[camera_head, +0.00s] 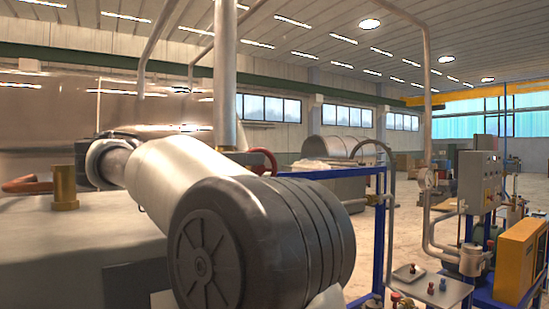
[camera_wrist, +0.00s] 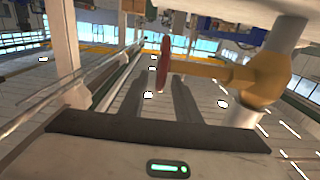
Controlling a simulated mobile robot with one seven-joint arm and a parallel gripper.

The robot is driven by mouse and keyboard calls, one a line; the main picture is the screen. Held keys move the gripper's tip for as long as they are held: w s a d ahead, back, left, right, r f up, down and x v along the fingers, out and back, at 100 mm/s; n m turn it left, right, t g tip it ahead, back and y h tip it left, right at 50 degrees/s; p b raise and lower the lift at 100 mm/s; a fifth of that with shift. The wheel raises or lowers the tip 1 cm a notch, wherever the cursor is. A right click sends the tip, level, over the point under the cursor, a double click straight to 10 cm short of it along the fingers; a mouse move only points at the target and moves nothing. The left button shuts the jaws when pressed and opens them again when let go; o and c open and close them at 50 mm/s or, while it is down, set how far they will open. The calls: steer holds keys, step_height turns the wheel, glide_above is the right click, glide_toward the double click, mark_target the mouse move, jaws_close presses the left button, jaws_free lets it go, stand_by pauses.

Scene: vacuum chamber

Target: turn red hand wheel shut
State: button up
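In the wrist view a red hand wheel (camera_wrist: 163,64) shows nearly edge-on, on a brass stem (camera_wrist: 205,69) that runs right to a brass valve body (camera_wrist: 264,78). My gripper (camera_wrist: 157,78) is open, its two dark fingers apart. The wheel's rim appears between the fingertips in the picture; I cannot tell whether it is within their reach, and no contact shows. In the head view part of a red wheel (camera_head: 266,154) shows behind my arm, which hides the rest. My gripper is hidden there.
A reddish wheel (camera_head: 27,185) with a brass fitting (camera_head: 65,188) is at left in the head view. A vertical pipe (camera_head: 225,75) rises behind my arm. A blue frame (camera_head: 380,230), a gauge (camera_head: 430,179) and a grey control box (camera_head: 478,180) stand at right.

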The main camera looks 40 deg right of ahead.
mark_target(275, 157)
steer(key=d, duration=0.7)
steer(key=shift+s+d+p, duration=0.2)
steer(key=shift+d+p, duration=0.05)
steer(key=shift+p, duration=0.1)
jaws_close()
